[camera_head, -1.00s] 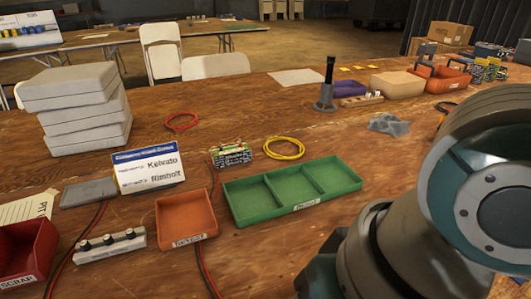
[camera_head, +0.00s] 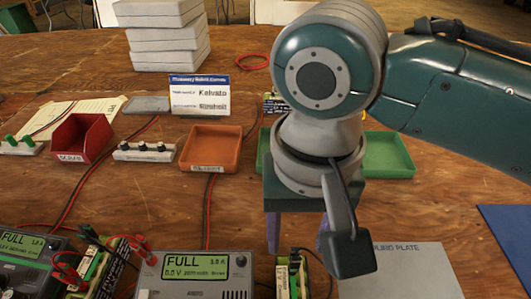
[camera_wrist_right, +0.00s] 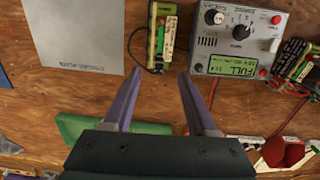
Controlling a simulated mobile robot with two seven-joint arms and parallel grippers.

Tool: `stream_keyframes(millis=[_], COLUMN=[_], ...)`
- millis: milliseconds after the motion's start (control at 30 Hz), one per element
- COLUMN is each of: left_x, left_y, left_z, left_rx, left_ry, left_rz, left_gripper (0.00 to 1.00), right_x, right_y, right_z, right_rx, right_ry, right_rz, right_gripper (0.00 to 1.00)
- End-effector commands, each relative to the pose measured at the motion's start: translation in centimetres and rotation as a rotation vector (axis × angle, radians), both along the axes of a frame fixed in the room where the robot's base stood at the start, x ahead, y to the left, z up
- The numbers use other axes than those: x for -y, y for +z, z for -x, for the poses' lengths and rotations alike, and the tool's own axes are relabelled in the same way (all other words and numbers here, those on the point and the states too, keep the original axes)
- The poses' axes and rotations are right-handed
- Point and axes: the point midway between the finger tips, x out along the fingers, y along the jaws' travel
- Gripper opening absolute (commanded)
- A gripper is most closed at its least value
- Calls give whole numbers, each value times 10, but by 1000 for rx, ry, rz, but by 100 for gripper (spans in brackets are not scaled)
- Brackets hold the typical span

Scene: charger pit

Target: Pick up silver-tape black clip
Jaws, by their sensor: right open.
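My right gripper (camera_head: 297,240) points down over the front of the table, with its purple fingers partly hidden by my arm. In the right wrist view my right gripper (camera_wrist_right: 161,72) is open and empty. A green battery pack (camera_wrist_right: 161,38) with a black lead lies just beyond the fingertips, apart from them; it also shows in the head view (camera_head: 292,280). A small dark part at its lead end (camera_wrist_right: 153,68) may be a black clip, but silver tape cannot be made out. Beside the pack stands a grey charger (camera_wrist_right: 240,40) reading FULL. My left gripper is out of view.
A second charger (camera_head: 30,255) and battery with red clips (camera_head: 140,245) stand at front left. A grey plate (camera_head: 415,270) lies right of the pack. A green tray (camera_head: 388,155), orange tray (camera_head: 211,148) and red scrap bin (camera_head: 82,138) stand farther back.

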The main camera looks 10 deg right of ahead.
Motion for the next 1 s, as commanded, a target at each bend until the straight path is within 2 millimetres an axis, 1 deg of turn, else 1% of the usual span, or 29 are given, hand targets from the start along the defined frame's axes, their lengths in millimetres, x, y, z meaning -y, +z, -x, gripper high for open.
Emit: stream_keyframes(millis=[200, 300, 400, 600, 1000], left_x=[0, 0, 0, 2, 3], left_y=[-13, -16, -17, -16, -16], left_z=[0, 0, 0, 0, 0], left_rx=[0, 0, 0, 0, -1], left_ry=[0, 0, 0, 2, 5], left_rz=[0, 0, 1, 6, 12], left_gripper=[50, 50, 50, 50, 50], right_x=[2, 2, 1, 1, 2], right_y=[-36, -47, -51, -50, -50], right_z=[-3, -3, -3, -3, -3], right_rx=[-2, -1, 1, 1, 1], right_ry=[0, 0, 2, 2, 2], right_rz=[1, 1, -1, -1, -1], right_gripper=[57, 57, 57, 56, 11])
